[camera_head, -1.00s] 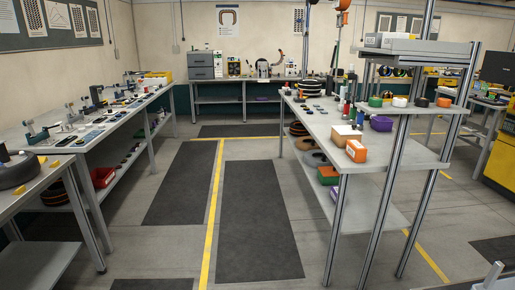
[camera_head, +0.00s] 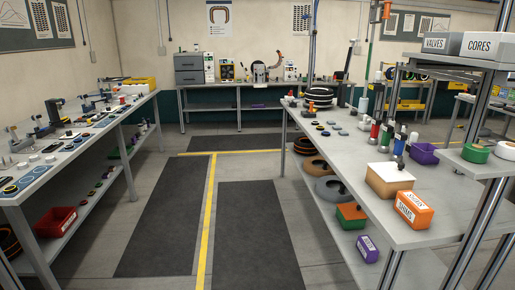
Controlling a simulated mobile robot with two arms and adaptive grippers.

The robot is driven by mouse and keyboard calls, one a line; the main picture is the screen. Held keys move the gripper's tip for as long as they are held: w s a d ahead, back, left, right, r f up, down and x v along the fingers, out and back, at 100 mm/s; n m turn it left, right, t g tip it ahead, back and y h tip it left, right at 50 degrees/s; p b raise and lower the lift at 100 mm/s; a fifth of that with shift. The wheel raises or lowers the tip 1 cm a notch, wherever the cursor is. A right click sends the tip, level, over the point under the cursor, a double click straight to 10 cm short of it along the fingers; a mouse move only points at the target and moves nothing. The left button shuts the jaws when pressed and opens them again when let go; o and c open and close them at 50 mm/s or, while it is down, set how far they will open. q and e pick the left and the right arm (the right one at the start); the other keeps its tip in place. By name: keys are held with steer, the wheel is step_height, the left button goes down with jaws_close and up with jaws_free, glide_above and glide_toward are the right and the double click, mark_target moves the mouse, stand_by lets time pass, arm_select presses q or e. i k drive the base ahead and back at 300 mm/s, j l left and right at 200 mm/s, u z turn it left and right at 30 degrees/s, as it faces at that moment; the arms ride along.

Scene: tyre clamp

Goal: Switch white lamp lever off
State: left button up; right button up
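I cannot make out a white lamp lever for certain in the head view. On the back bench (camera_head: 215,85) stands a rounded pale device (camera_head: 259,72) with a curved reddish arm-like piece beside it. It is too small and far to tell whether it has a lever. Neither of my grippers is in view.
A long bench with tools (camera_head: 75,150) runs along the left. The right bench (camera_head: 350,170) holds an orange box (camera_head: 413,209), a cardboard-coloured box (camera_head: 389,180), bottles and a striped tyre stack (camera_head: 319,95). A dark-matted aisle with a yellow line (camera_head: 208,215) lies open between them.

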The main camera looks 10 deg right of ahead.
mark_target(365, 119)
steer(key=i+j+z, duration=0.15)
steer(key=i+z, duration=0.25)
steer(key=i, duration=0.2)
steer(key=i+j+z, duration=0.35)
steer(key=i, duration=0.25)
steer(key=i+j+z, duration=0.8)
steer(key=i+j, duration=0.2)
steer(key=i+j+z, duration=0.7)
steer(key=i+j, duration=0.05)
steer(key=j, duration=0.1)
